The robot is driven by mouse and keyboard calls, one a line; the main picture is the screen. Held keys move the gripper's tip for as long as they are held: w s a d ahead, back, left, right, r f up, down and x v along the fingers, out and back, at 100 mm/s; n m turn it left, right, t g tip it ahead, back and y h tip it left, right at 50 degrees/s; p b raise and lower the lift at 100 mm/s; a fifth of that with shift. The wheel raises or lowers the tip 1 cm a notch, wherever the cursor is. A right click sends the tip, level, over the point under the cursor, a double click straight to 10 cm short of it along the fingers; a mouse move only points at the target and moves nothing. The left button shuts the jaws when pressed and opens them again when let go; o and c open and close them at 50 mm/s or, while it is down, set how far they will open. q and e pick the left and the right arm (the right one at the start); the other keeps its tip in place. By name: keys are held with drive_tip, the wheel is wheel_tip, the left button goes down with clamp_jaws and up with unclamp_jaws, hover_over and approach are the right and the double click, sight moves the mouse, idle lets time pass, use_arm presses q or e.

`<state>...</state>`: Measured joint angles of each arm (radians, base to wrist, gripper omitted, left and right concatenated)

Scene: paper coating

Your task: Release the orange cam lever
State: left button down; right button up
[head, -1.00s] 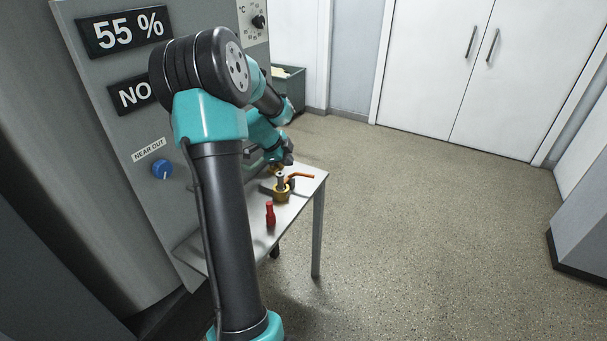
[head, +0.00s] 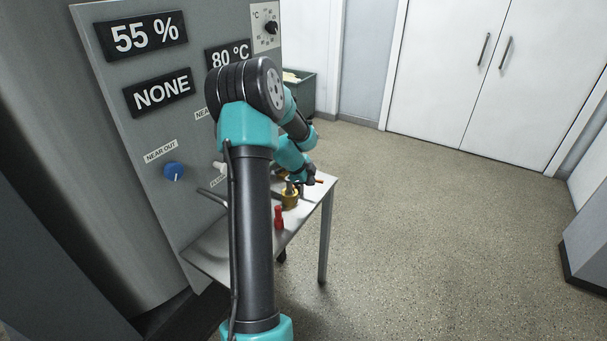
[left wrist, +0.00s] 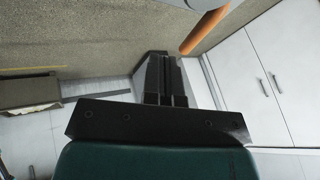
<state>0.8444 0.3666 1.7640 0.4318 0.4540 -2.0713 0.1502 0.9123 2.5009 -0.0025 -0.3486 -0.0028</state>
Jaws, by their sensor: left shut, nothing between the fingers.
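The orange cam lever (head: 319,181) sticks out to the right from a brass fitting (head: 290,199) on the small table. In the head view my left gripper (head: 310,177) is over the lever and hides most of it. In the left wrist view the lever (left wrist: 204,33) is a slanted orange bar at the upper right, beside the fingertips and not between them. There the left gripper (left wrist: 162,58) is shut and empty. Whether it touches the lever I cannot tell. My right gripper is not in view.
A red bottle-shaped thing (head: 279,218) stands on the metal table (head: 215,250) in front of the fitting. A grey panel with a blue knob (head: 173,171) rises at the left. A bin (head: 300,92) stands behind. The floor to the right is clear.

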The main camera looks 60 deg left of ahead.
use_arm(q)
drive_tip(key=shift+w+a+f, duration=0.45)
drive_tip(key=shift+w+a, duration=0.15)
drive_tip(key=shift+w, duration=0.15)
drive_tip(key=shift+w+a+f, duration=0.45)
drive_tip(key=shift+w+a, duration=0.15)
drive_tip(key=shift+w, duration=0.15)
